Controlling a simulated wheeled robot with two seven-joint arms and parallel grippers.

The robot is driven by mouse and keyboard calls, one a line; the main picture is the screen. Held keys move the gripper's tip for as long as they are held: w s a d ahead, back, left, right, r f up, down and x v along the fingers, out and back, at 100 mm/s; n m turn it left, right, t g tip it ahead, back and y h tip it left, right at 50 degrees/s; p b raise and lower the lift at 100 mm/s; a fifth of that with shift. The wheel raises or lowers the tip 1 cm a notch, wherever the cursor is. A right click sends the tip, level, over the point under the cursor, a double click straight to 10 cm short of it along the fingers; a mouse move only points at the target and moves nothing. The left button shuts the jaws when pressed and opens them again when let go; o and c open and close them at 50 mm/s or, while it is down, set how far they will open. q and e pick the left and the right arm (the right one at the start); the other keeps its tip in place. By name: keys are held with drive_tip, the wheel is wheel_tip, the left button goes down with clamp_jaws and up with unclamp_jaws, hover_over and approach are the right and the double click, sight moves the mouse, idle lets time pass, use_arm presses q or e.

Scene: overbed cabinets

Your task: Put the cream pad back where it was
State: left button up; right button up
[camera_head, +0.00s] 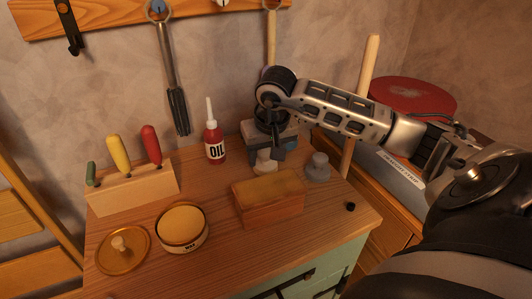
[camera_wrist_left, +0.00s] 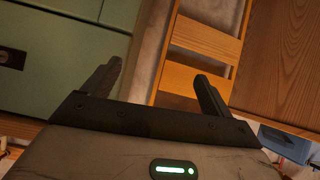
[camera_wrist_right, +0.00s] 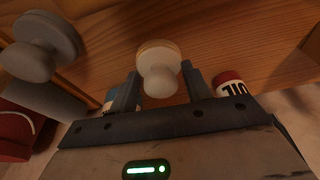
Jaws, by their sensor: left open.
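The cream pad (camera_wrist_right: 158,58) is a pale round disc with a knob. In the right wrist view its knob sits between the fingers of my right gripper (camera_wrist_right: 160,88), which look closed on it. In the head view the cream pad (camera_head: 264,162) shows below my right gripper (camera_head: 270,148), near the back of the bench. I cannot tell whether it touches the bench top. A similar grey pad (camera_head: 318,168) stands to its right; it also shows in the right wrist view (camera_wrist_right: 40,45). My left gripper (camera_wrist_left: 158,80) is open and empty by the green drawers.
A wooden block (camera_head: 268,203) lies in front of the cream pad. A red oil bottle (camera_head: 214,143) stands to its left. The wax tin (camera_head: 182,228), its lid (camera_head: 122,248) and a tool rack (camera_head: 132,193) fill the left side. A blue-grey object (camera_head: 288,130) is behind the pad.

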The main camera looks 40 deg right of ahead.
drive_tip(key=o, duration=0.4)
drive_tip(key=v, duration=1.2)
drive_tip(key=shift+r+p, duration=0.15)
drive_tip(key=shift+p, duration=0.15)
